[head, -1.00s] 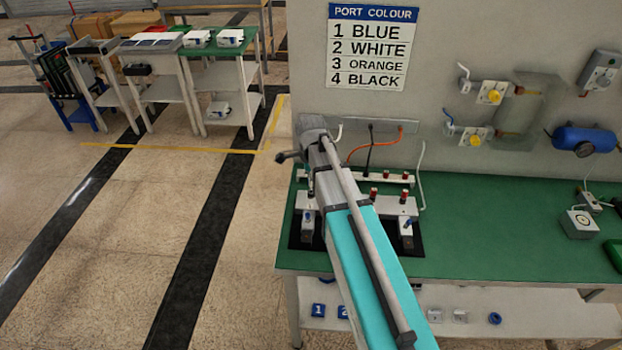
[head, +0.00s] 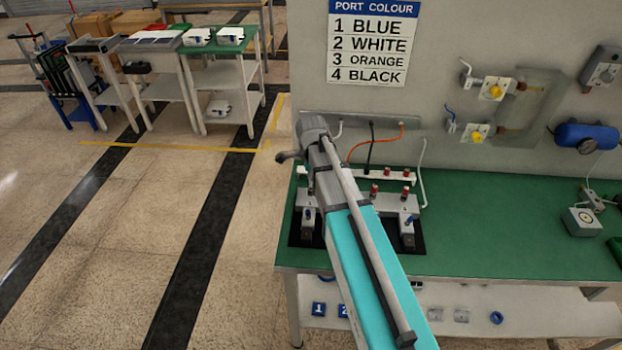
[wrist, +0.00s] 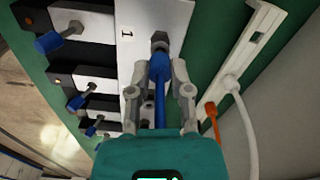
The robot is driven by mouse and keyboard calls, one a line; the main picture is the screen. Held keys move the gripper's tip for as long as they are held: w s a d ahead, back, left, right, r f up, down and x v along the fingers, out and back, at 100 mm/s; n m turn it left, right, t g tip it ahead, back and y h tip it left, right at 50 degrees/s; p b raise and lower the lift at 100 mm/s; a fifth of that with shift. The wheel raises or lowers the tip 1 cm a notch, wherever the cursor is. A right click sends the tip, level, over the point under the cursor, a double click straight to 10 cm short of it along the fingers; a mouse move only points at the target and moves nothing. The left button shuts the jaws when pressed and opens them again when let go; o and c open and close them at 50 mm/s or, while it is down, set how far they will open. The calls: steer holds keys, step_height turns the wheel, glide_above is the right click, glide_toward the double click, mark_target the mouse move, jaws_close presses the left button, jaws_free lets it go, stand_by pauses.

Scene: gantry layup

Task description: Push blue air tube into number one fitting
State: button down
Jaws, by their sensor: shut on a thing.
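In the wrist view my gripper (wrist: 160,92) is shut on the blue air tube (wrist: 159,67), with one finger on each side. The tube's thick blue end points up in the picture and meets a dark fitting (wrist: 160,41) beside the printed number 1 (wrist: 127,31). I cannot tell how deep the tube sits in the fitting. In the head view my own arm covers the gripper, the blue tube and this fitting. A sign (head: 367,42) on the back panel reads 1 blue, 2 white, 3 orange, 4 black.
An orange tube (wrist: 212,122) and a white tube (wrist: 236,100) run to the right of my gripper. Several blue-tipped levers (wrist: 54,42) stand at the left. Yellow-knobbed valves (head: 494,91) are on the panel.

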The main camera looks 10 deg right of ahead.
steer(key=shift+f+b, duration=0.65)
steer(key=shift+f, duration=0.05)
steer(key=shift+c, duration=2.3)
jaws_free()
steer(key=shift+r, duration=0.15)
step_height(320, 180, up, 8)
steer(key=p, duration=0.8)
steer(key=shift+r+p, duration=0.2)
steer(key=shift+p, duration=0.15)
steer(key=s+n, duration=1.6)
steer(key=n, duration=0.3)
steer(key=shift+a+f+b, duration=0.3)
steer(key=shift+f+b, duration=0.05)
